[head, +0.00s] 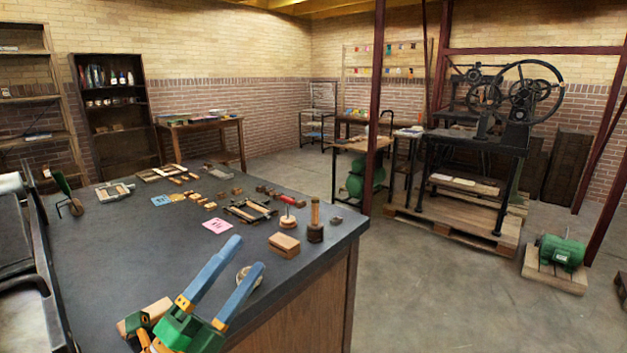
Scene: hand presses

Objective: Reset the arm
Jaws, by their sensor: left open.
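My left gripper (248,254) is in the lower middle of the head view, with a green and yellow body and two long blue fingers. The fingers are apart, pointing up and to the right over the front part of the dark worktable (110,262). Nothing is clearly held between them. A round metal piece (257,280) shows partly behind the fingers. A wooden block (150,312) lies beside the gripper body and is partly covered by it. My right gripper does not show.
Wooden blocks (284,246), a wooden-handled tool (315,220), a pink card (217,226) and small type pieces cover the table's middle and far side. A hand roller (68,194) and metal press bed (22,270) are at left. Open floor lies right.

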